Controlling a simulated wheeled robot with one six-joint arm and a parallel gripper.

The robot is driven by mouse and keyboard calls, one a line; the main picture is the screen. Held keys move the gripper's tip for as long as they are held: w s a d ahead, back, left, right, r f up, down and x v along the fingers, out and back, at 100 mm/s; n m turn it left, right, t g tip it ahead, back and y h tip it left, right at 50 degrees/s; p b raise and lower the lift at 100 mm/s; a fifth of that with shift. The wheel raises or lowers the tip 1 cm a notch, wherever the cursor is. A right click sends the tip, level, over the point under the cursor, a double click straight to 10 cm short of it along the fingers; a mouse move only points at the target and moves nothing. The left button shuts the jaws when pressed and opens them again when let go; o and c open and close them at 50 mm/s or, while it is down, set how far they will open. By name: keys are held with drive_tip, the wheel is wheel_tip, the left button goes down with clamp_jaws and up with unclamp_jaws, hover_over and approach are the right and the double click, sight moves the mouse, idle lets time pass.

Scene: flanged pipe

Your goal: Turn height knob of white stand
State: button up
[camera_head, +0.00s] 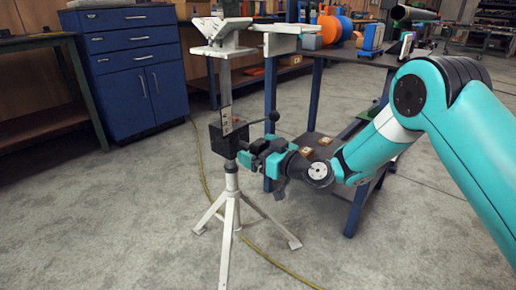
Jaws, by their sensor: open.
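The white stand (231,205) is upright on three legs on the floor, with a V-shaped head (222,30) on top. A black clamp block (226,138) sits around its post at mid-height. A thin lever runs from the block up and right to a dark ball knob (274,116). My gripper (247,153) is open beside the block's lower right side, below the ball knob. Its fingertips are close to the post, and I cannot tell whether they touch anything. The gripper may hide part of the block's right side.
A workbench (318,85) with blue legs and a lower shelf stands just right of the stand, close to my arm. A yellow cable (285,270) crosses the floor by the stand's legs. A blue cabinet (137,60) is behind left. The left floor is clear.

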drive_tip(key=shift+w+a, duration=0.1)
drive_tip(key=shift+a, duration=0.05)
drive_tip(key=c, duration=0.9)
drive_tip(key=shift+m, duration=0.3)
